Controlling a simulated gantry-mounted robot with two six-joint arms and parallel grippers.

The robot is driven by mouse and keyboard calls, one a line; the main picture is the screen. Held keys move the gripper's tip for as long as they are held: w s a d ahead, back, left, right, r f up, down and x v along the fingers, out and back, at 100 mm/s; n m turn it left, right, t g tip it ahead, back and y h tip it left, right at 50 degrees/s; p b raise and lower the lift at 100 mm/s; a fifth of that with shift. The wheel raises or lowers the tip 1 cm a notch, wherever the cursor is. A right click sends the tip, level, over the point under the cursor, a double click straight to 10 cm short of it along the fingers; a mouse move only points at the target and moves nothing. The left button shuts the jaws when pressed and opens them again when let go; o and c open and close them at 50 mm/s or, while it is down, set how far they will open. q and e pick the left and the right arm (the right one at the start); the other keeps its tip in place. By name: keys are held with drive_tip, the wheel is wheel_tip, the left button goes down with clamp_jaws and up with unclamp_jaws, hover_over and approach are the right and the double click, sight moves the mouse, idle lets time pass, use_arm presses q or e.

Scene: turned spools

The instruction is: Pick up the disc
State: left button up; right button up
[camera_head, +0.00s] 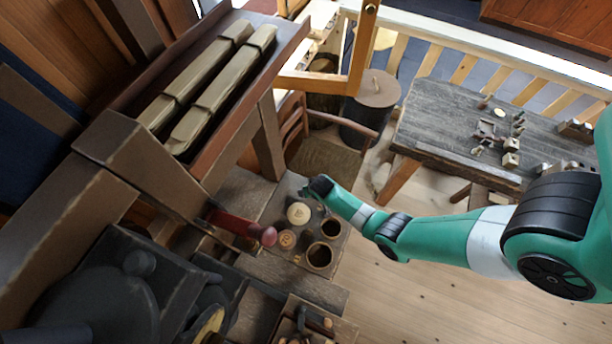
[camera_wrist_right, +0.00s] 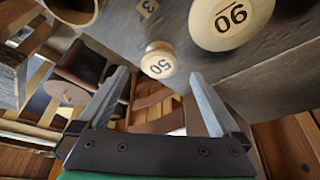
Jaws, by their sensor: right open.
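In the right wrist view a small pale round spool piece marked 50 (camera_wrist_right: 158,61) stands on a dark wooden surface. In the head view a pale disc (camera_head: 299,213) and a smaller tan round piece (camera_head: 287,239) sit on the dark bench top. My right gripper (camera_wrist_right: 161,82) is open and empty, with the piece marked 50 showing between and just beyond its fingertips. In the head view this gripper (camera_head: 319,187) is at the bench's far edge, its fingers hard to make out. My left gripper is not in view.
Two dark-mouthed cups (camera_head: 331,228) (camera_head: 319,257) stand beside the discs. A red-handled part (camera_head: 262,235) reaches in from the left. A small tag marked 3 (camera_wrist_right: 148,8) lies on the bench. A grey table (camera_head: 440,125) with small items stands at the right.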

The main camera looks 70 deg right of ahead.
drive_tip(key=b+x, duration=0.1)
drive_tip(key=x, duration=0.2)
drive_tip(key=shift+f+b, duration=0.1)
drive_tip(key=shift+b, duration=0.2)
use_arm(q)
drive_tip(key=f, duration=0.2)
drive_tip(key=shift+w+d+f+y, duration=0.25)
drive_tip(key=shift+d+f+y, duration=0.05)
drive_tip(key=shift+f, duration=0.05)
use_arm(e)
drive_tip(key=shift+d, duration=0.1)
drive_tip(key=c, duration=1.2)
drive_tip(key=shift+c, duration=0.2)
drive_tip(key=shift+r, duration=0.25)
